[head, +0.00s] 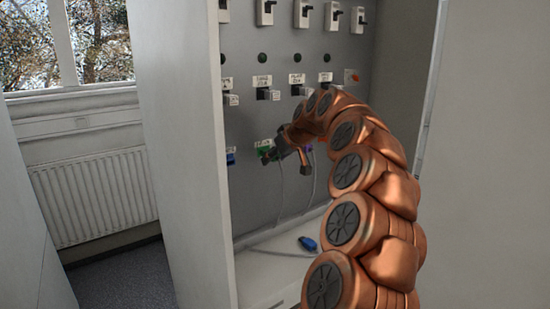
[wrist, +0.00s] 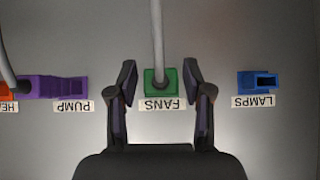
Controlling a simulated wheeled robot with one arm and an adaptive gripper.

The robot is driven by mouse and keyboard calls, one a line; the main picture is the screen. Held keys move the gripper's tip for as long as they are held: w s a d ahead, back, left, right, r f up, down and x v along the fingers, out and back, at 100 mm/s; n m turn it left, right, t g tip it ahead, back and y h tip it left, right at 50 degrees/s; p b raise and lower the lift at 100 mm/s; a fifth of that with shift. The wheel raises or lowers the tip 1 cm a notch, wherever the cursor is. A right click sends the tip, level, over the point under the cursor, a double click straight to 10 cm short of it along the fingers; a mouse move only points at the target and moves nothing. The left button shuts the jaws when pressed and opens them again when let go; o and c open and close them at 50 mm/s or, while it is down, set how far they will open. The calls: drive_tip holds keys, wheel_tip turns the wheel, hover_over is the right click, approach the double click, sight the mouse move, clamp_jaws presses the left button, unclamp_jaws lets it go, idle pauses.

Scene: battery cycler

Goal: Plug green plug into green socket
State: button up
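The green plug (wrist: 161,85) is in line with the green socket above the FANS label, its grey cable running up in the wrist view. It hides the socket, so I cannot tell how far in it sits. In the wrist view, my gripper (wrist: 160,84) is open, with one dark finger on each side of the green plug and a visible gap on both sides.
An empty blue socket (wrist: 257,82) is at right in the wrist view, a purple plug and socket (wrist: 55,87) at left, with orange beyond. A loose blue plug (head: 308,244) lies on the cabinet floor (head: 265,277). Switches line the panel above; cabinet walls flank my arm.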

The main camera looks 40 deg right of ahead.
drive_tip(key=shift+o, duration=0.4)
drive_tip(key=v, duration=1.2)
